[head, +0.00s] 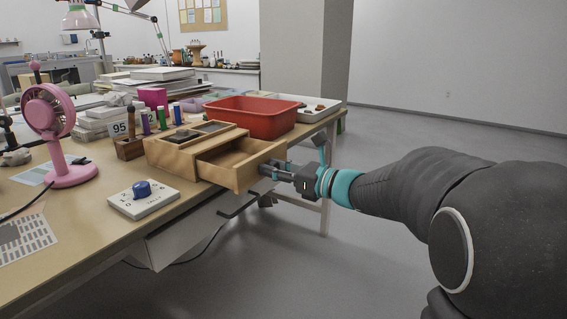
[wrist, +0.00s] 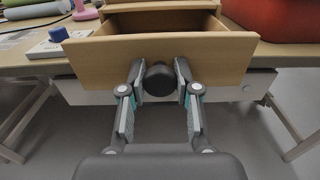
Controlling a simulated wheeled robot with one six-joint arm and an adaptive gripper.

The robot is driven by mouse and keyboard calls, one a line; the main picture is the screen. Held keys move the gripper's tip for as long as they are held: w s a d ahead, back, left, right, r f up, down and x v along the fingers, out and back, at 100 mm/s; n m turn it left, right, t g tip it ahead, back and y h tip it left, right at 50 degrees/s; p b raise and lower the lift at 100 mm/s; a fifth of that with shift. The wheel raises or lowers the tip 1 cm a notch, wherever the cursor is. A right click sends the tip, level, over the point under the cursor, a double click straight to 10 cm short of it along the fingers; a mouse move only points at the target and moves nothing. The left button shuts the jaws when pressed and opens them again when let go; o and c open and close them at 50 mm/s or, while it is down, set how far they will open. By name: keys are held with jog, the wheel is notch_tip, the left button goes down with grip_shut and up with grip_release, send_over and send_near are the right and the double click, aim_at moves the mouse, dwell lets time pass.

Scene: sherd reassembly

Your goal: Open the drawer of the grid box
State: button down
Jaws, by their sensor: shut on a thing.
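The wooden grid box (head: 172,153) stands near the table's edge in the head view. Its drawer (head: 240,166) is pulled out well past the box front and looks empty inside. The drawer front also fills the upper middle of the wrist view (wrist: 100,59). A round dark knob (wrist: 158,80) sits on the drawer front. My gripper (wrist: 158,82) is shut on this knob, with one finger on each side. In the head view my gripper (head: 273,170) reaches the drawer front from the right, and the knob is hidden there.
A red tub (head: 262,122) stands behind the box, with a white tray (head: 318,114) beyond it. A dial device with a blue knob (head: 143,198) lies in front of the box. A pink fan (head: 50,125) stands to the left. The floor right of the table is clear.

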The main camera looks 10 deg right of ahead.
jog(key=shift+s, duration=0.1)
jog(key=c, duration=0.8)
grip_release()
jog(key=v, duration=1.2)
jog(key=shift+s, duration=0.1)
